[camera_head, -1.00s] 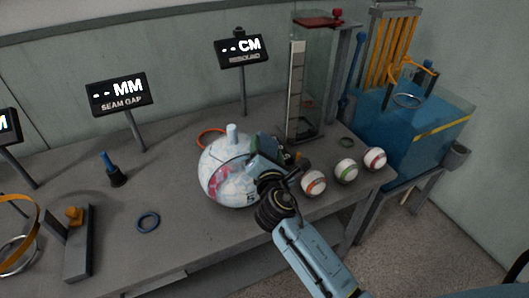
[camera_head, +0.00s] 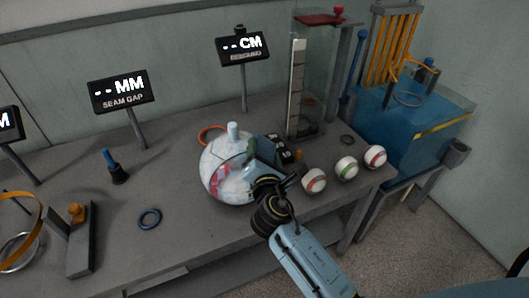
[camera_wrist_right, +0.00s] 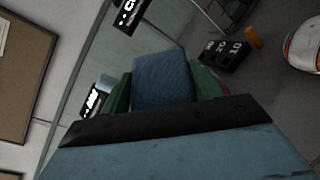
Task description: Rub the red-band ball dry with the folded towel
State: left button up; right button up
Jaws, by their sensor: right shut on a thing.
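The red-band ball (camera_head: 375,157) is white with a red stripe and sits at the right end of a row near the table's right edge. My right gripper (camera_head: 262,156) is left of that row, in front of a large white globe, apart from the red-band ball. In the right wrist view its green fingers (camera_wrist_right: 163,90) are shut on a blue cloth-like block, which looks like the folded towel (camera_wrist_right: 162,78). In the head view the towel is hard to make out against the globe. My left gripper is not in view.
The large white globe (camera_head: 218,150) stands behind my gripper. Black numbered blocks (camera_head: 283,147) and a clear column (camera_head: 308,100) stand behind. A blue water tank (camera_head: 400,125) is at the right.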

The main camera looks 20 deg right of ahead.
jog(key=shift+w+d+p, duration=0.3)
jog(key=shift+w+d, duration=0.55)
jog(key=shift+d, duration=0.1)
jog(key=shift+s+a, duration=1)
jog(key=shift+a, duration=0.15)
jog(key=shift+w+d+p, duration=0.45)
jog(key=shift+w+d, duration=0.55)
jog(key=shift+d, duration=0.15)
jog(key=shift+s+a, duration=1)
jog(key=shift+a, duration=0.15)
jog(key=shift+w+d, duration=0.1)
jog(key=shift+d, duration=0.05)
